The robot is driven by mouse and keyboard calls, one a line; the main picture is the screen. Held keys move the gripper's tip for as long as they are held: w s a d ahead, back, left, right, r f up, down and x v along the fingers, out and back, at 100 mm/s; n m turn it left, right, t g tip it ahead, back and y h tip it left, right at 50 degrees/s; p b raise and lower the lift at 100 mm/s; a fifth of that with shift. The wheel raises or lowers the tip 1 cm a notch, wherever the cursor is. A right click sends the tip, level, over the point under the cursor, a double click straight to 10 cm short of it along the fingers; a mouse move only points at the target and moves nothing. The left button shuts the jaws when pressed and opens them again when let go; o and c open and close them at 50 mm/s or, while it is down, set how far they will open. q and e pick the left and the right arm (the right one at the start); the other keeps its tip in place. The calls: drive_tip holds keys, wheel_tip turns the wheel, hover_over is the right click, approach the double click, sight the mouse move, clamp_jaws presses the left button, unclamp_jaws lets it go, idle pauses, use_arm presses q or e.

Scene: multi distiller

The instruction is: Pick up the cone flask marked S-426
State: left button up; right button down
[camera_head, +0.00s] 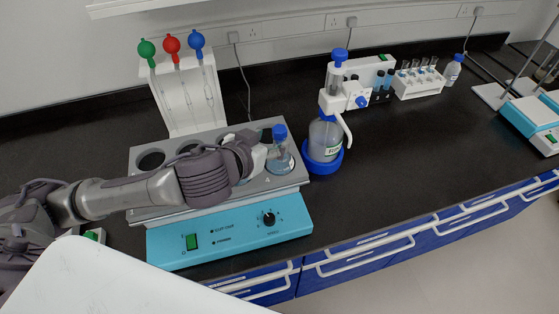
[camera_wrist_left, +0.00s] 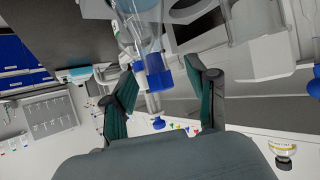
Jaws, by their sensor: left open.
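A clear cone flask with a blue cap (camera_head: 281,153) stands upright in the right-hand well of the grey multi-place heating bath (camera_head: 298,180). Its marking is too small to read, so I cannot confirm S-426. My left gripper (camera_head: 262,152) is just left of this flask, near its neck, and partly covers the bath. In the left wrist view my left gripper (camera_wrist_left: 164,68) is open, with a blue cap and clear glass neck (camera_wrist_left: 157,72) between its fingers. I cannot tell whether either finger touches it. My right gripper is not in view.
A bottle with a dispenser (camera_head: 325,138) stands in a blue ring close right of the bath. A white holder (camera_head: 183,105) with green, red and blue bulbs stands behind. A tube rack (camera_head: 418,86) is farther right. Black bench lies clear at centre right.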

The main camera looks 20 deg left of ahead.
sight(277, 142)
use_arm(q)
drive_tip(key=x, duration=0.2)
drive_tip(key=p+x, duration=0.1)
drive_tip(key=x, duration=0.1)
drive_tip(key=shift+w+d+f, duration=0.2)
drive_tip(key=shift+d+f, duration=0.1)
drive_tip(key=shift+f, duration=0.1)
clamp_jaws()
